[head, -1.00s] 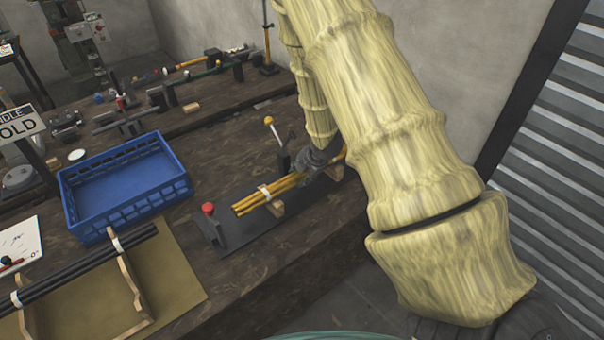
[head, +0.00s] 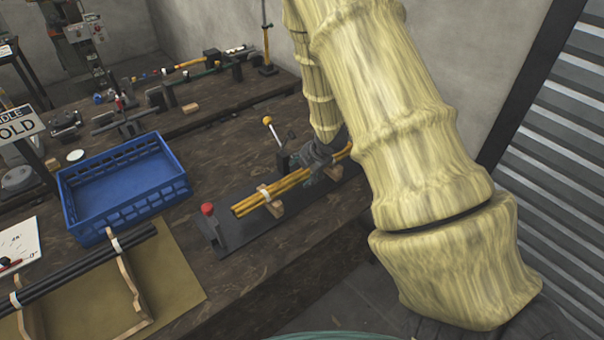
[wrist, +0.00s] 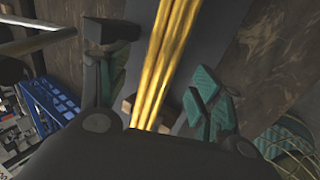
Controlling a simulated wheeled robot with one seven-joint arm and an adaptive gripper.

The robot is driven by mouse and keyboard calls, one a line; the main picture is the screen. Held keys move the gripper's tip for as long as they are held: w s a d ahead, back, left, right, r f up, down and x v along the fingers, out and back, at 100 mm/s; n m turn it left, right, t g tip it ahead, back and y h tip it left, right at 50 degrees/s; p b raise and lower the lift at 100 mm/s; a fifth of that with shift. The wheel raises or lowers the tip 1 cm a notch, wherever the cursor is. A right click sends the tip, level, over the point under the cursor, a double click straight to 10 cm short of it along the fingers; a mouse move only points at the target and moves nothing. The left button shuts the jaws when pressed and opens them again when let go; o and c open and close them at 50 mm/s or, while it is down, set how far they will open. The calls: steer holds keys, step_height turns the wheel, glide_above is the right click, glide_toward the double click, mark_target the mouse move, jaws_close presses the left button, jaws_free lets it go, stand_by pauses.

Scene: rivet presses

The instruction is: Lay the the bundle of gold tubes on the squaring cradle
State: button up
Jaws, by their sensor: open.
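The cradle has a dark base plate (head: 238,232) and wooden support blocks (head: 277,209). The bundle appears to rest on these blocks. My gripper (head: 318,160) is over the far part of the bundle and hides some of it. In the wrist view the tubes (wrist: 172,50) run between the open green-padded fingers (wrist: 160,85), with a gap on each side.
A red-capped post (head: 209,211) stands at the cradle's near end. A yellow-knobbed lever (head: 268,121) stands behind it. A blue crate (head: 128,205) is to the left. Dark tubes (head: 75,268) lie on a wooden rack at the front left.

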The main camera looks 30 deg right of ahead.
steer(key=v, duration=0.8)
steer(key=shift+r, duration=0.2)
stand_by(0.4)
